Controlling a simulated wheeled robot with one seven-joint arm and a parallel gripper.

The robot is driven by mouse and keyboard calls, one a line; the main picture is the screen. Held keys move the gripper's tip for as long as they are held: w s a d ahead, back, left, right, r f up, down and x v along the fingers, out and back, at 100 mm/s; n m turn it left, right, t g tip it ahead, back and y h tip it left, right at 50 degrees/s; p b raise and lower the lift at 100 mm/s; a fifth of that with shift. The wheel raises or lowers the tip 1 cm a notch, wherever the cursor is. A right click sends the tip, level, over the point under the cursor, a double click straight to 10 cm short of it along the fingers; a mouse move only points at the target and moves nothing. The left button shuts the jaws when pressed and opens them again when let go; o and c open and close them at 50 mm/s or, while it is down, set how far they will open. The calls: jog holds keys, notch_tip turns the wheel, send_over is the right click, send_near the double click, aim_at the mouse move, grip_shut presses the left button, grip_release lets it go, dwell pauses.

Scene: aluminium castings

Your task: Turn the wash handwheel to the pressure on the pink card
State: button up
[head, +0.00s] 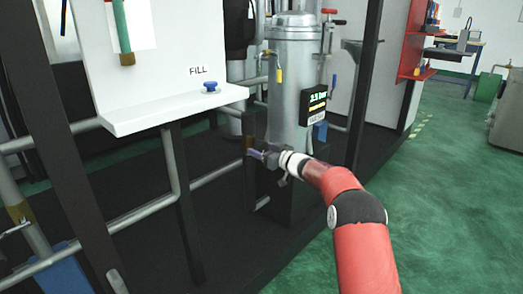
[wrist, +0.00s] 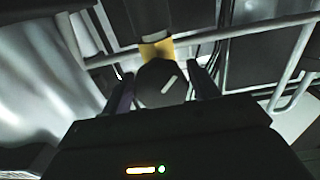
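In the wrist view, a dark round handwheel (wrist: 161,84) with a pale line on its face sits on a yellow fitting (wrist: 156,49). My gripper (wrist: 162,80) has one finger on each side of it; the fingers are apart, and I see no clear contact. In the head view, my gripper (head: 256,152) is by a dark post left of the steel tank's base, and it hides most of the handwheel. A black display (head: 313,104) on the tank (head: 295,75) shows a green pressure in bar, too small to read surely. No pink card shows.
A white panel marked FILL (head: 170,55) with a blue knob (head: 211,87) on its ledge stands at the left. Grey pipes (head: 150,208) and dark posts run below it. Green floor (head: 450,190) is open at the right.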

jog(key=c, duration=0.6)
jog(key=shift+c, duration=0.2)
jog(key=shift+n, duration=0.3)
jog(key=n, duration=0.3)
jog(key=shift+n+b, duration=0.35)
jog(key=shift+n, duration=0.05)
jog(key=n+b, duration=0.1)
jog(key=n, duration=0.2)
jog(key=shift+w+f+n, duration=0.1)
jog(key=shift+n, duration=0.2)
jog(key=n+b, duration=0.2)
jog(key=n, duration=0.2)
jog(key=shift+d+n+b, duration=0.1)
jog(key=shift+n+b, duration=0.9)
jog(key=shift+n, duration=0.9)
